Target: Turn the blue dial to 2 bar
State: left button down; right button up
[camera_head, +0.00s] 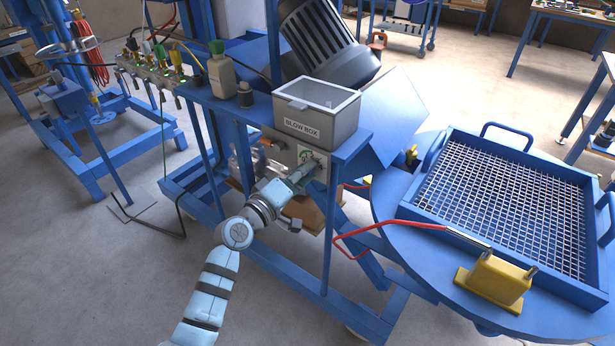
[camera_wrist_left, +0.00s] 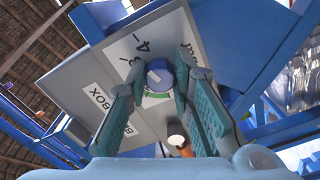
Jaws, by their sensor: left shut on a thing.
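The blue dial (camera_wrist_left: 159,75) sits on a white label plate in the left wrist view. The plate carries printed marks, a 3 and a 4 at upper left, part of the word bar at right and a green arc below the dial. My left gripper (camera_wrist_left: 161,70) has one finger on each side of the dial and is shut on it. Where the dial's pointer stands on the scale cannot be read clearly. In the head view, my left gripper (camera_head: 305,174) reaches the label plate (camera_head: 318,156), and the dial is hidden by it. My right gripper is not in view.
A grey box labelled BLOW BOX (camera_head: 318,110) stands on the blue frame just above the dial panel. A white bottle (camera_head: 221,75) stands left of it. A round blue table with a mesh tray (camera_head: 520,138) and a yellow block (camera_head: 495,282) lies to the right.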

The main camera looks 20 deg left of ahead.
pick_arm(q)
jog(key=shift+m, duration=0.3)
jog(key=c, duration=1.4)
grip_release()
jog(key=shift+a, duration=0.1)
jog(key=v, duration=1.2)
